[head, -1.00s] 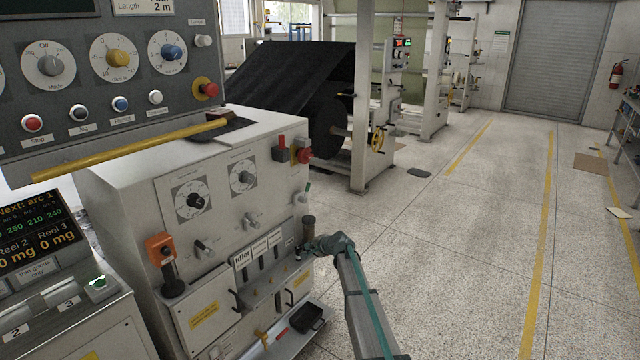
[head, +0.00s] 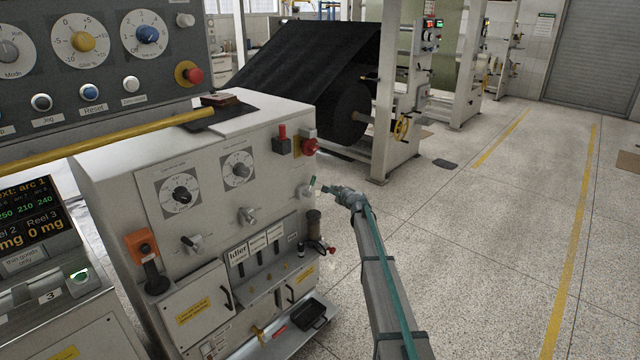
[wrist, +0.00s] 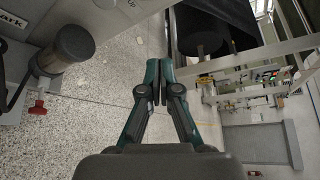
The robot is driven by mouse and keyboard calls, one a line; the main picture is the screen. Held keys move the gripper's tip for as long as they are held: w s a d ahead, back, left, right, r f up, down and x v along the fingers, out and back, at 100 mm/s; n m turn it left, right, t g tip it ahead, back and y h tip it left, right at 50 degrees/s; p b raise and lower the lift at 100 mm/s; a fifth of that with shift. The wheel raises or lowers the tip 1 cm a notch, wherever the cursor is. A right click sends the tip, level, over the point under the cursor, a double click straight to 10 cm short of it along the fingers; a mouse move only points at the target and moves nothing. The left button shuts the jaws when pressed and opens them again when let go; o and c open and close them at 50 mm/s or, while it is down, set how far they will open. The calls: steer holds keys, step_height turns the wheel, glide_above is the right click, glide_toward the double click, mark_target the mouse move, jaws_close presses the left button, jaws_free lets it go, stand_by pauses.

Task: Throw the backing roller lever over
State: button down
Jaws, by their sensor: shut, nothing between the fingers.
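My gripper (head: 328,189) is at the right edge of the grey machine cabinet (head: 215,190), its fingers pointing left toward the front. In the wrist view its fingers (wrist: 160,68) are together and empty. A small light lever with a green tip (head: 311,186) stands out from the cabinet just left of the fingertips; a small gap seems to separate them, but contact is hard to judge.
A dark upright cylinder (head: 314,224) and a red-handled part (head: 327,249) stick out below my gripper. A red knob (head: 310,146) is above. Several slot levers labelled "Idler" and others (head: 262,257) are lower left. Open floor (head: 480,240) lies right.

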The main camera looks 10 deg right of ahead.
steer(key=shift+w, duration=0.1)
steer(key=w+a+p, duration=0.4)
steer(key=w+a, duration=0.1)
steer(key=w, duration=0.2)
steer(key=shift+w+a+f, duration=0.15)
steer(key=shift+w+f, duration=0.15)
steer(key=shift+w, duration=0.05)
steer(key=shift+s+f+b, duration=0.1)
steer(key=shift+b, duration=0.8)
